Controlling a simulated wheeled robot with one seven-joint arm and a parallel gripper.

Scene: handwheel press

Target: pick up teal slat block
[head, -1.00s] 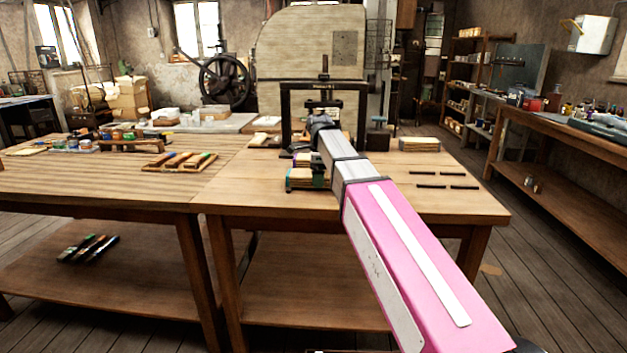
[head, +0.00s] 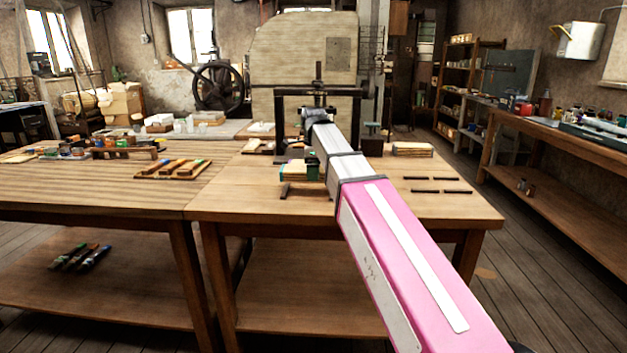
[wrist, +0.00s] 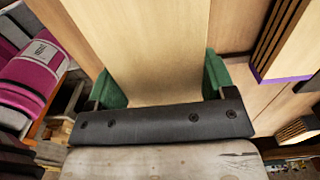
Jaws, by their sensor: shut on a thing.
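The teal slat block (head: 296,170) is in my gripper (head: 311,172), to the left of my arm over the right-hand table. It appears raised a little above the tabletop. In the wrist view its pale wooden face (wrist: 148,38) fills the middle, between the two green fingers of my gripper (wrist: 160,82). The fingers are shut on its sides. The block's teal part is small in the head view and is not clear in the wrist view. My arm and gripper hide part of the block.
A dark press frame (head: 279,120) stands behind my gripper. A purple-edged slat block (wrist: 288,55) is close at the right in the wrist view. Short dark strips (head: 425,191) lie on the right of the table. A tray of coloured blocks (head: 173,169) sits left. The table's front is clear.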

